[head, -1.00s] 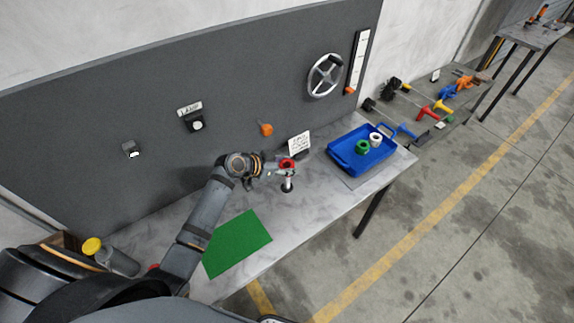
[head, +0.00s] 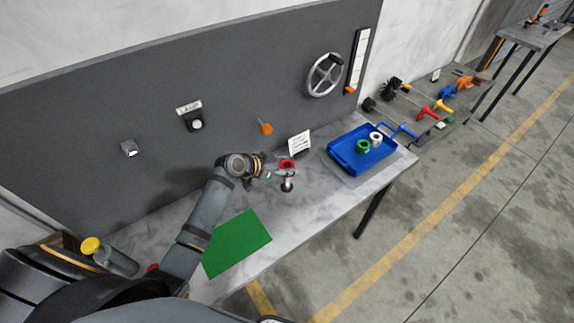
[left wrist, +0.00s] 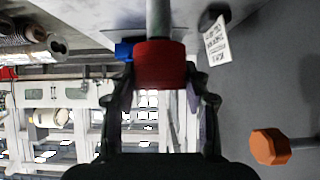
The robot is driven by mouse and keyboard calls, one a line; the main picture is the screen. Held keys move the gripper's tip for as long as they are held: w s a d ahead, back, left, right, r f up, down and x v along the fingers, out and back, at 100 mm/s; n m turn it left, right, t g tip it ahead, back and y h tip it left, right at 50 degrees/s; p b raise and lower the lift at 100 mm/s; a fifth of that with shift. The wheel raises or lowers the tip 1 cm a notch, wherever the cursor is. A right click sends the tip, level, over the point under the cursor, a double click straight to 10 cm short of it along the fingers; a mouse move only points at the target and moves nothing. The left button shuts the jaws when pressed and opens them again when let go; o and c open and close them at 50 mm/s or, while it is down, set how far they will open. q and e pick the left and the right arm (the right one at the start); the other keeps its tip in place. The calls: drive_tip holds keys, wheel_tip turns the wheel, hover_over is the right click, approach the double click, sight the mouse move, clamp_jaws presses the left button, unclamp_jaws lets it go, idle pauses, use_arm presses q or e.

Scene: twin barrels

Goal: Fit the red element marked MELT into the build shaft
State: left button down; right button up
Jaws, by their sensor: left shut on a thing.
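The red element (head: 287,164) is a short ring-like cylinder. It also shows large in the left wrist view (left wrist: 160,66), between the two fingers. My left gripper (head: 277,171) is shut on it above the grey bench. The build shaft (head: 288,183) is a light upright post on a dark round foot, just below the red element. In the left wrist view, a grey rod (left wrist: 158,18) lines up with the red element's far side. I cannot tell whether the red element is around the shaft or only above it. No marking is legible. My right gripper is out of view.
A blue tray (head: 340,156) at the right holds a green ring (head: 363,147) and a white ring (head: 376,138). A white card (head: 299,143) stands behind the shaft. A green mat (head: 237,242) lies in front. An orange knob (head: 266,129) juts from the dark panel.

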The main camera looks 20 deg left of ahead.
sight(287, 181)
use_arm(q)
drive_tip(key=shift+f+b, duration=1.15)
drive_tip(key=shift+f, duration=0.15)
drive_tip(key=shift+f+b, duration=2.75)
drive_tip(key=shift+f, duration=0.35)
drive_tip(key=c, duration=0.7)
unclamp_jaws()
drive_tip(key=shift+r, duration=0.1)
drive_tip(key=shift+o, duration=0.6)
drive_tip(key=v, duration=1.2)
